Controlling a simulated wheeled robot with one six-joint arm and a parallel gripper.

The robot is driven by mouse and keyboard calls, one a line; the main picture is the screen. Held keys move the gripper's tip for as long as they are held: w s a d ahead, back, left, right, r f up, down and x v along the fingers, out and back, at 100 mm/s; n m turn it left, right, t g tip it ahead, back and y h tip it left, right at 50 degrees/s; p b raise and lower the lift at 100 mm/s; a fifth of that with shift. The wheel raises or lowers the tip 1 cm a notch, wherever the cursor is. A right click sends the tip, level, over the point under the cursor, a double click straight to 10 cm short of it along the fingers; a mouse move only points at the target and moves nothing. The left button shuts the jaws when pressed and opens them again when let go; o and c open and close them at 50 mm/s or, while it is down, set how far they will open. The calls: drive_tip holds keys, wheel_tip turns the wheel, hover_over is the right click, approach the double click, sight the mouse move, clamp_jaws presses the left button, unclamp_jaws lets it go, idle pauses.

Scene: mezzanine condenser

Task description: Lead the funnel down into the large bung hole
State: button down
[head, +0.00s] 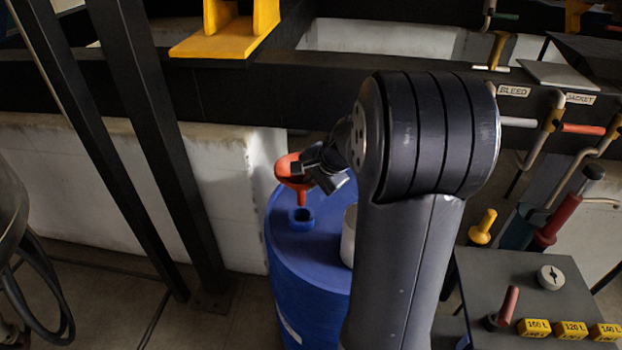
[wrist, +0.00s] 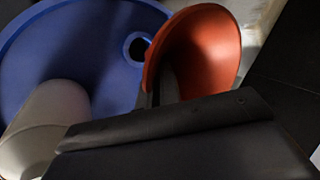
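The orange-red funnel (head: 291,169) is held by my gripper (head: 318,165) above the blue drum (head: 305,243). In the head view its spout points down over the large bung hole (head: 302,217), a raised dark-blue collar on the drum top. The spout tip looks just above the collar; whether it touches cannot be told. In the wrist view the funnel (wrist: 200,50) shows its wide bowl, tilted in the picture, and the bung hole (wrist: 137,47) is open beside it. My gripper (wrist: 160,115) looks shut on the funnel's side; the spout is hidden there.
A pale cylindrical container (head: 349,236) stands on the drum top, right of the bung hole, partly behind my arm; it also shows in the wrist view (wrist: 45,125). A white wall (head: 215,180) stands behind the drum. A bench (head: 510,285) with yellow blocks lies right.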

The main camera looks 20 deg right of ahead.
drive_tip(key=shift+f, duration=0.2)
drive_tip(key=shift+f+b, duration=4.8)
drive_tip(key=shift+f, duration=0.55)
drive_tip(key=c, duration=1.5)
unclamp_jaws()
drive_tip(key=shift+c, duration=0.2)
